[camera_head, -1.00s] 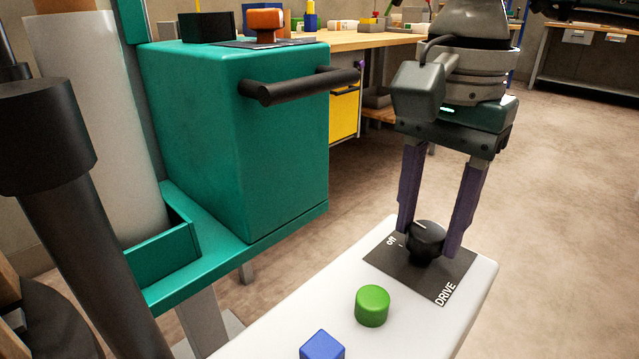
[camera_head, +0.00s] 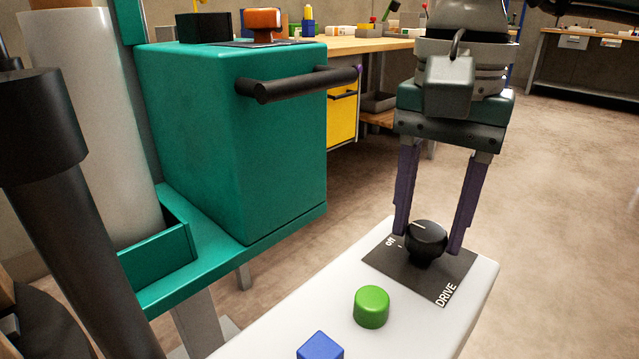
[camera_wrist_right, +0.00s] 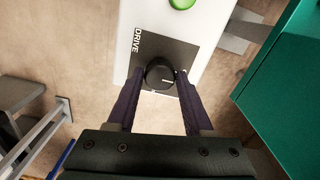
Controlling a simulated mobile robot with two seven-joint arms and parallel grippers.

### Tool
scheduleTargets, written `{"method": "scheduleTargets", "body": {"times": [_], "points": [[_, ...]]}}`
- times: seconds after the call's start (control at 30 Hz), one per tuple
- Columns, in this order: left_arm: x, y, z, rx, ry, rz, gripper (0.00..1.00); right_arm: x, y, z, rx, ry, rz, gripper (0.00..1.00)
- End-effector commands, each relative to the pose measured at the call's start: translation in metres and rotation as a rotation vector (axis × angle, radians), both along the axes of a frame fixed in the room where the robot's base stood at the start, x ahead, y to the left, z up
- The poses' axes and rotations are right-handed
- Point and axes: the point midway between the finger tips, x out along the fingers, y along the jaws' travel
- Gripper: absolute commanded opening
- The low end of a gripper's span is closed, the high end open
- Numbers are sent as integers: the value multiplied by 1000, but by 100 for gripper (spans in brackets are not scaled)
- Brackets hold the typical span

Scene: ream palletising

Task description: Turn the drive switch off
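The drive switch is a round black knob (camera_head: 426,238) with a white pointer line on top. It sits on a dark plate (camera_head: 440,283) marked "off" and "DRIVE". The pointer line slants to the upper left; I cannot tell whether it lines up with the off mark. My right gripper (camera_head: 429,241) points down with its two purple fingers on either side of the knob. In the right wrist view the knob (camera_wrist_right: 160,74) stands between the fingertips with a gap at each side, so the gripper is open. My left gripper is not in view.
A green round button (camera_head: 371,306) and a blue button (camera_head: 320,345) stand on the same white panel (camera_head: 290,330). A teal cabinet (camera_head: 235,150) with a black bar handle (camera_head: 300,83) is left of the gripper. Open floor lies to the right.

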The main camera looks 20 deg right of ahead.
Motion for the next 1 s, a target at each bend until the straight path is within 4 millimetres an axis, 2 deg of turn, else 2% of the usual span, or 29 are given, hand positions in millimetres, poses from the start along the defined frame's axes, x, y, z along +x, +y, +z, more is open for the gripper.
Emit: {"method": "scheduleTargets", "body": {"times": [0.03, 0.23, 0.53, 0.63, 0.9, 1.0], "points": [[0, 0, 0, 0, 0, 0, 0, 0, 0, 0, 1, -1, 0, 58], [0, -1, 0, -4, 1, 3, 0, 0, 0, 0, 0, 0, -1, 80], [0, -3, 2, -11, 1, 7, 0, 0, 0, 4, 0, -1, -3, 80], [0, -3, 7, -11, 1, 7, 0, 1, 0, 18, 0, -4, -3, 80], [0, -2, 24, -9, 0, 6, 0, 1, 0, 73, 0, -4, -1, 80], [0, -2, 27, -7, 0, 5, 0, 1, 0, 88, 0, -4, -2, 80]]}}
